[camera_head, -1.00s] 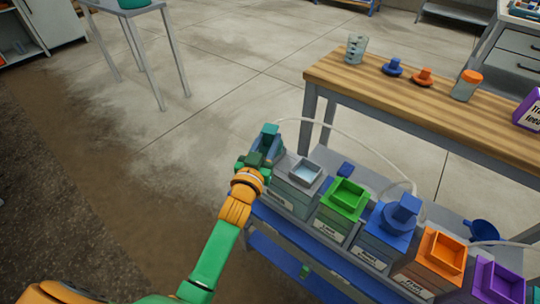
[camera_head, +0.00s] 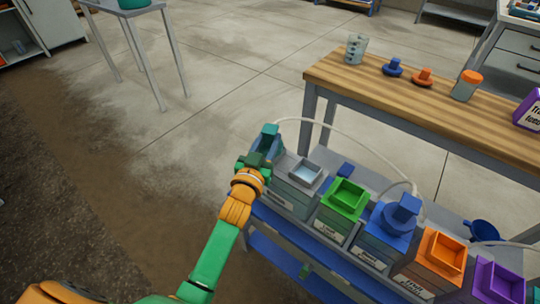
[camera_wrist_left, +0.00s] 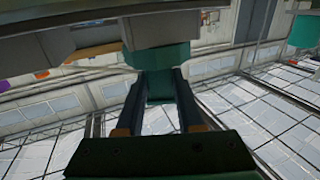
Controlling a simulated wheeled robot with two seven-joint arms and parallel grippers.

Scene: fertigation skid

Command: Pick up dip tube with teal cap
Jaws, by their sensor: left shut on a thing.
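The teal cap (camera_head: 269,130) of the dip tube sits at the far left of the row of canisters in the head view. A thin pale tube (camera_head: 345,136) arcs from beside it to the right, toward the blue-capped canister. My left gripper (camera_head: 262,148) is at the cap, its fingers pointing up and away. In the left wrist view my gripper (camera_wrist_left: 158,92) is shut on a teal piece (camera_wrist_left: 159,86), with a wider teal part (camera_wrist_left: 160,57) beyond the fingertips. The arm hides what lies under the cap. My right gripper is not in view.
A low grey bench holds canisters with grey (camera_head: 305,172), green (camera_head: 345,198), blue (camera_head: 390,222), orange (camera_head: 443,252) and purple (camera_head: 497,281) tops. A wooden table (camera_head: 400,95) with small parts stands behind.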

